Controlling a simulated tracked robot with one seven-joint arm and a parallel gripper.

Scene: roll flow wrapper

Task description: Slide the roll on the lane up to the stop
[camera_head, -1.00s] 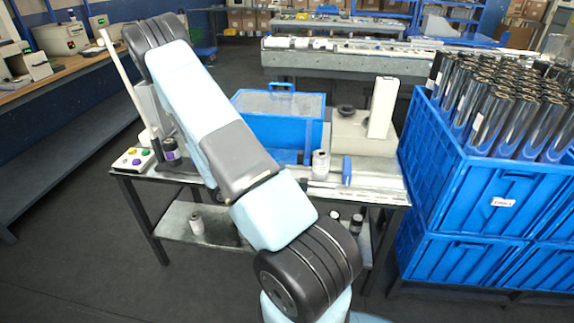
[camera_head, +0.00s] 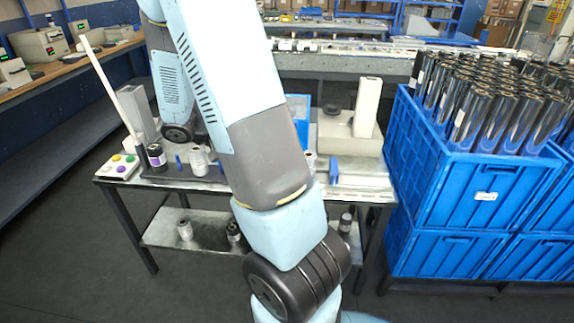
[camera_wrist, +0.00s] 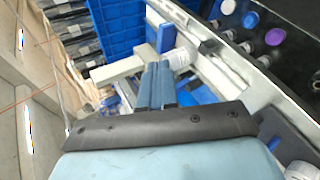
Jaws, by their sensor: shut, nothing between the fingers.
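The white roll (camera_wrist: 181,58) stands on the pale lane (camera_wrist: 232,82) in the wrist view. Just beyond it is a blue upright block (camera_wrist: 166,38), which looks like the stop. In the head view the roll (camera_head: 310,160) shows only as a sliver beside my arm, left of the blue block (camera_head: 334,170). My gripper (camera_wrist: 156,72) is shut and empty, its fingertips close beside the roll in the wrist view. I cannot tell whether they touch it. The gripper is hidden behind my arm in the head view.
A white box-like post (camera_head: 367,108) stands behind the lane. Another white roll (camera_head: 198,160), a dark roll (camera_head: 156,156) and a button box (camera_head: 119,167) are at the table's left. Blue crates (camera_head: 450,185) filled with dark rolls stand close on the right.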

